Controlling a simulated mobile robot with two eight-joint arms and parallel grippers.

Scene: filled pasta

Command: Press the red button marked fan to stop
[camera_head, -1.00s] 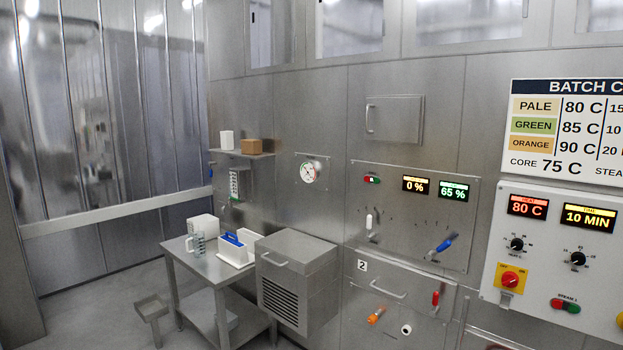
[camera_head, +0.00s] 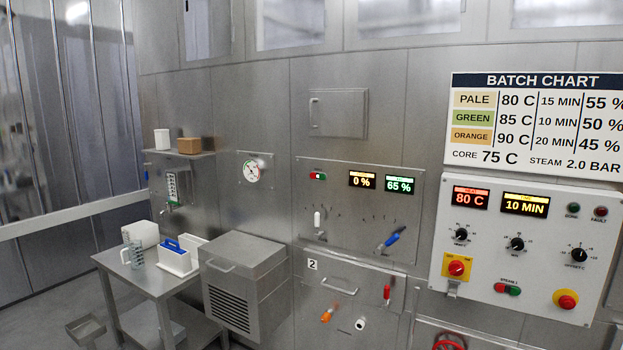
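A small button pair (camera_head: 317,176) with red on it sits on the steel panel (camera_head: 345,200), left of the displays reading 0 % and 65 %. Its label is too small to read. Another red and green pair (camera_head: 508,288), with a label that seems to read STEAM, is low on the white control box (camera_head: 540,225). I cannot read the word fan on any button. Neither of my grippers is in view.
A steel cart (camera_head: 150,283) with a white caddy and a clear jug stands at the left. A steel box with a louvred front (camera_head: 240,285) juts out beside it. A red rotary switch (camera_head: 457,268) and a red mushroom button (camera_head: 566,300) are on the white box.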

